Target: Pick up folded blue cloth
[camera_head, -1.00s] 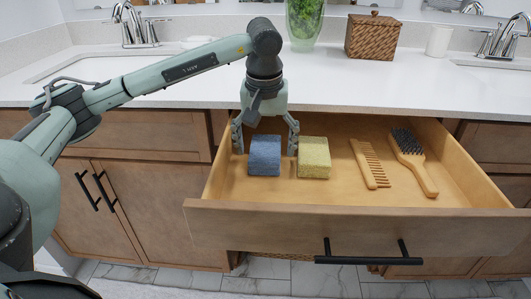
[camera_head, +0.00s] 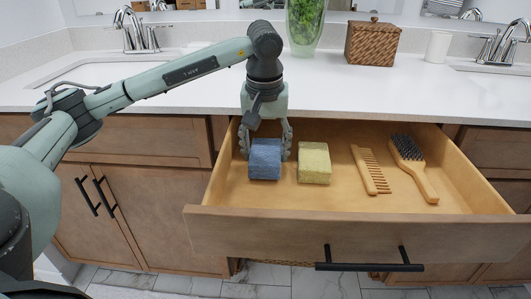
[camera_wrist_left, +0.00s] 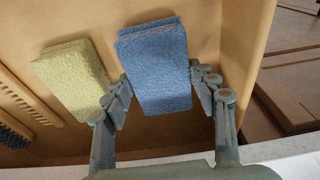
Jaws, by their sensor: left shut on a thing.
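The folded blue cloth (camera_head: 265,160) is in the open drawer, at its left part. It also shows in the left wrist view (camera_wrist_left: 157,62), between the fingers. My left gripper (camera_head: 266,152) reaches down into the drawer from above and is shut on the blue cloth, one finger at each side. The left wrist view shows the same gripper (camera_wrist_left: 165,100). Whether the cloth touches the drawer floor is hard to tell. My right gripper is not in view.
A folded yellow cloth (camera_head: 314,163) lies close on the right of the blue one. A wooden comb (camera_head: 370,169) and a hairbrush (camera_head: 413,165) lie farther right. The drawer front (camera_head: 350,235) stands nearer. A wicker box (camera_head: 372,40) and a plant vase (camera_head: 304,28) stand on the counter.

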